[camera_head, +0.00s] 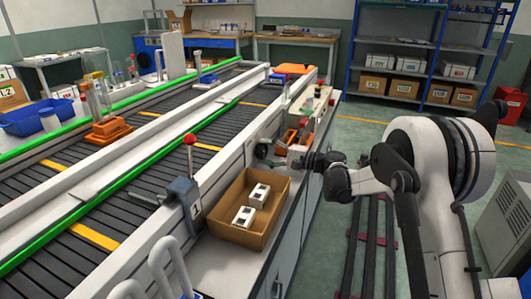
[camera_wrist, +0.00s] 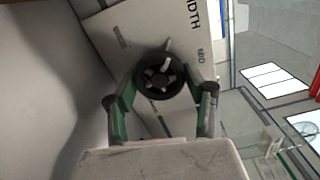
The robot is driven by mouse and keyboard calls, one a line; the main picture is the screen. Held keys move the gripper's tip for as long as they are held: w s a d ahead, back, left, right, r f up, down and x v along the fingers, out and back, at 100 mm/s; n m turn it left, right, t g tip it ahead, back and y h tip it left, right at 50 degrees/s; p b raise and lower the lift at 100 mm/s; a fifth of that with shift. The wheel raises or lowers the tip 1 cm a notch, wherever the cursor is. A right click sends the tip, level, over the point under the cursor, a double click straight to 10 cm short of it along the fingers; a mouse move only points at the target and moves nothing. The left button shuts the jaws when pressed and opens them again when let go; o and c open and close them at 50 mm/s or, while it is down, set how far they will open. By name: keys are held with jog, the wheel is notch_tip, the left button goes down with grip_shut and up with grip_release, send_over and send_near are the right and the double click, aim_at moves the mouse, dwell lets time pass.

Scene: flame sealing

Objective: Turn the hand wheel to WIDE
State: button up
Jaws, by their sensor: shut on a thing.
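The hand wheel (camera_wrist: 160,76) is a black ring with a paler spoked hub, mounted on a pale panel (camera_wrist: 112,22) in the wrist view. The panel carries partly cut-off black lettering ending in "DTH" and a smaller mark that seems to read "MID". No WIDE mark is readable. My gripper (camera_wrist: 161,98) is shut on the wheel, with one green-padded finger at each side of its lower half. In the head view my gripper (camera_head: 292,163) reaches left to the conveyor's side, where a small dark round part (camera_head: 262,150) looks like the wheel.
A cardboard box (camera_head: 222,222) with two white items stands on the ledge in front of my gripper. A red-knobbed lever (camera_head: 190,142) rises from the conveyor side. Orange and white small parts (camera_head: 296,133) lie just behind my gripper.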

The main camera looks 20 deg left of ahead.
jog(key=shift+n, duration=0.5)
jog(key=o, duration=1.2)
jog(key=shift+c, duration=0.2)
jog(key=d, duration=1.2)
jog(key=shift+s, duration=0.35)
